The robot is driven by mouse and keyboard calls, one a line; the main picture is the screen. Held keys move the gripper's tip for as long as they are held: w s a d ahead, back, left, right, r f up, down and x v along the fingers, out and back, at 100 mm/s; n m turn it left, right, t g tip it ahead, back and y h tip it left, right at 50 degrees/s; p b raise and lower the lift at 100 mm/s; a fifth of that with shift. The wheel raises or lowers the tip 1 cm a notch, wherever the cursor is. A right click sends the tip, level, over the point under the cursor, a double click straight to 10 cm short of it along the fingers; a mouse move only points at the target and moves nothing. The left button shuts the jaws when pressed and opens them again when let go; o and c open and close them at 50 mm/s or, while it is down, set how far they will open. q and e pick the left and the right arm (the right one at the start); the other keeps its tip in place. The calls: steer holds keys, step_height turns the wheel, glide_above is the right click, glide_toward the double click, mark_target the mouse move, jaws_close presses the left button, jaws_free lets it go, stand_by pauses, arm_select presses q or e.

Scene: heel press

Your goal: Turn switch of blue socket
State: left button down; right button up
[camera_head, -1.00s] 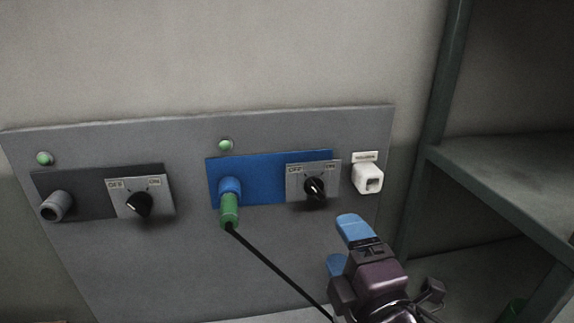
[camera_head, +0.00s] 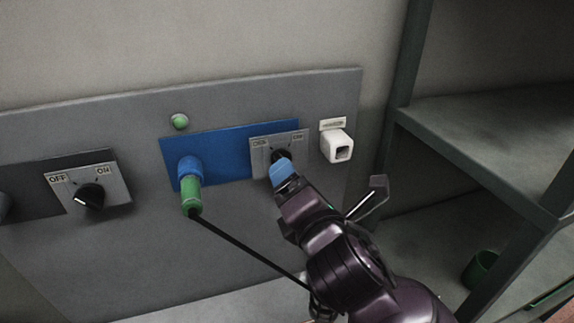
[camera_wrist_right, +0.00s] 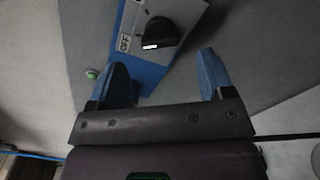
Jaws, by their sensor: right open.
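The blue socket (camera_head: 225,150) is on the grey wall panel, with a green plug (camera_head: 191,194) in it and a black cable running down right. Its switch is a black knob (camera_head: 280,155) on a grey OFF/ON plate (camera_head: 262,146), partly hidden by my right gripper in the head view. In the right wrist view the knob (camera_wrist_right: 161,33) has its white mark on the OFF side. My right gripper (camera_wrist_right: 162,60) is open and empty, its blue fingers either side of and just short of the knob. I cannot tell if they touch it. My left gripper is not in view.
A second OFF/ON switch (camera_head: 89,196) is at left on the panel. A green lamp (camera_head: 180,121) sits above the blue socket and a white connector (camera_head: 336,146) right of the switch. Grey shelves (camera_head: 470,150) stand at the right, with a green cup (camera_head: 481,270).

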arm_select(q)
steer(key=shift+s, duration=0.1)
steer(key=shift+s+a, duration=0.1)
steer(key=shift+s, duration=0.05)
arm_select(e)
steer(key=shift+x, duration=2.35)
steer(key=shift+c, duration=0.4)
steer(key=c, duration=0.8)
steer(key=shift+c, duration=0.2)
